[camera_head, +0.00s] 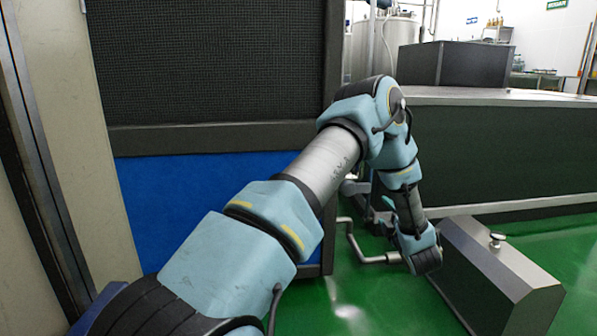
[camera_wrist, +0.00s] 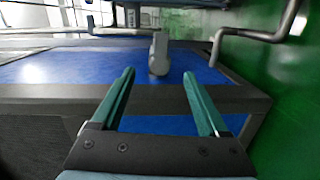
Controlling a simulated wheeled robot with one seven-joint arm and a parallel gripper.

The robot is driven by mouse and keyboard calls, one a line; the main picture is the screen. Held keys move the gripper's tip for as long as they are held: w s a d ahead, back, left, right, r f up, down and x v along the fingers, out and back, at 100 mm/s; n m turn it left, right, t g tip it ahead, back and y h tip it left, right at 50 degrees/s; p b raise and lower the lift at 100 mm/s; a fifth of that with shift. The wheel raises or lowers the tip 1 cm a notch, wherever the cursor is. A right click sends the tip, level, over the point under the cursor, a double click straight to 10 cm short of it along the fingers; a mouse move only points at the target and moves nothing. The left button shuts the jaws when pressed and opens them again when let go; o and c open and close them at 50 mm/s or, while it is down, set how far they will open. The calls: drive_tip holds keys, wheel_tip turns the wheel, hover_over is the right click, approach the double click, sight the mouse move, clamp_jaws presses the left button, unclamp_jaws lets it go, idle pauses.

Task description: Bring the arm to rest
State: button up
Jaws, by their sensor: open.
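My arm reaches from the lower left of the head view up to a bend near the picture's middle, then down toward the green floor. Its wrist end is close to the left side of a dark box, and my gripper's fingers cannot be made out there. In the wrist view my gripper (camera_wrist: 159,74) is open, with its two teal fingers apart and nothing held between them. Beyond the fingertips are a blue panel (camera_wrist: 80,66) in a dark frame and a grey rounded part (camera_wrist: 158,50).
The dark box with a knob (camera_head: 495,275) stands close to my wrist. A bent pipe (camera_head: 365,252) runs beside it, left of the wrist. A dark mesh-and-blue cabinet (camera_head: 165,190) stands behind the arm. A long dark counter (camera_head: 500,150) is at right. Green floor (camera_head: 565,245) is clear at right.

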drive_tip(key=a+r+m+g+h+p, duration=0.4)
drive_tip(key=a+r+m+g, duration=0.2)
drive_tip(key=a+r+m, duration=0.35)
drive_tip(key=s+a+r+m+g+y+p, duration=0.15)
drive_tip(key=s+a+r+m+g, duration=0.3)
drive_tip(key=s+a, duration=0.8)
drive_tip(key=s+a+r+m+g+y+p, duration=0.1)
drive_tip(key=s+a+r+m+g+p, duration=0.3)
drive_tip(key=s+a, duration=0.85)
wheel_tip(320, 180, up, 36)
drive_tip(key=s+d+m+g+p, duration=0.1)
drive_tip(key=d+p, duration=0.1)
drive_tip(key=p, duration=3.4)
drive_tip(key=shift+f, duration=0.25)
